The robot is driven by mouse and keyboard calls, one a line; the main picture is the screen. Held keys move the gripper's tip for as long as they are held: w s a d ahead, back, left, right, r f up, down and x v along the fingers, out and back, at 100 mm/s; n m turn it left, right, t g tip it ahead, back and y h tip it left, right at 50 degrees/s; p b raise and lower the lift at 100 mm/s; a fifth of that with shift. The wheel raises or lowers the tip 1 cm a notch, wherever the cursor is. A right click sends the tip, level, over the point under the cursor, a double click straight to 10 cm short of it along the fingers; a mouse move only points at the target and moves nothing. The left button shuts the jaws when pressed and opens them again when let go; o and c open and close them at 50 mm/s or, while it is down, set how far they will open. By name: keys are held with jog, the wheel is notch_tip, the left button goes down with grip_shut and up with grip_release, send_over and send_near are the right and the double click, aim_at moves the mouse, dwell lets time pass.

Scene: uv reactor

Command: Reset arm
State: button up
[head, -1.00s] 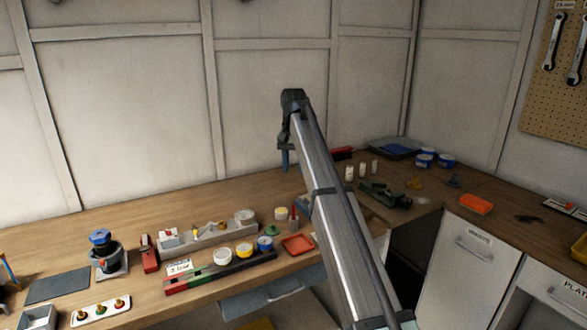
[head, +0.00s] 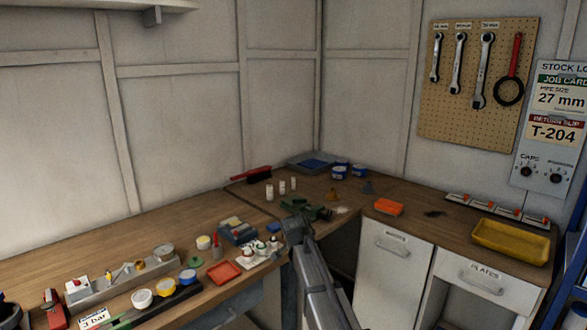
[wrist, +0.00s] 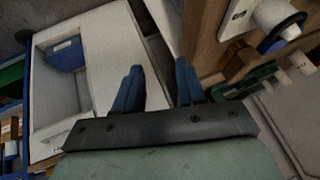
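My arm (head: 315,275) rises from the bottom of the head view, its top joint in front of the bench corner. The fingers do not show clearly there. In the wrist view my gripper (wrist: 159,85) has two blue fingers with a clear gap between them. Nothing is held in the gap. A white open-fronted compartment (wrist: 105,50) with a blue item (wrist: 66,54) inside lies beyond the left finger.
The wooden bench holds small jars, an orange tray (head: 389,207), a red tray (head: 224,272), a green tool (head: 305,208) and a yellow tray (head: 511,242). A pegboard (head: 450,120) with wrenches hangs at the back right. White cabinet doors (head: 393,258) face the front.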

jog(key=s+d+f+n+g, duration=0.1)
jog(key=s+d+f+g, duration=0.15)
jog(key=s+f, duration=0.75)
jog(key=s+d+f+n+g, duration=0.2)
jog(key=s+d+f, duration=0.25)
jog(key=f, duration=0.85)
jog(key=s+d+f+n+g, duration=0.1)
jog(key=s+d+f+g, duration=0.15)
jog(key=s+f, duration=0.8)
jog(key=s+d+f+n+g, duration=0.1)
jog(key=s+f, duration=0.4)
jog(key=s, duration=0.6)
jog(key=s+d+f+n+g+y, duration=0.1)
jog(key=s+f, duration=0.4)
jog(key=s, duration=0.7)
jog(key=s+d+f+n+g, duration=0.2)
jog(key=s+f+n+g, duration=0.1)
jog(key=s, duration=0.9)
notch_tip(320, 180, down, 2)
jog(key=shift+d+f+g+y, duration=0.15)
jog(key=shift+f+g+y, duration=0.2)
jog(key=shift+g, duration=0.35)
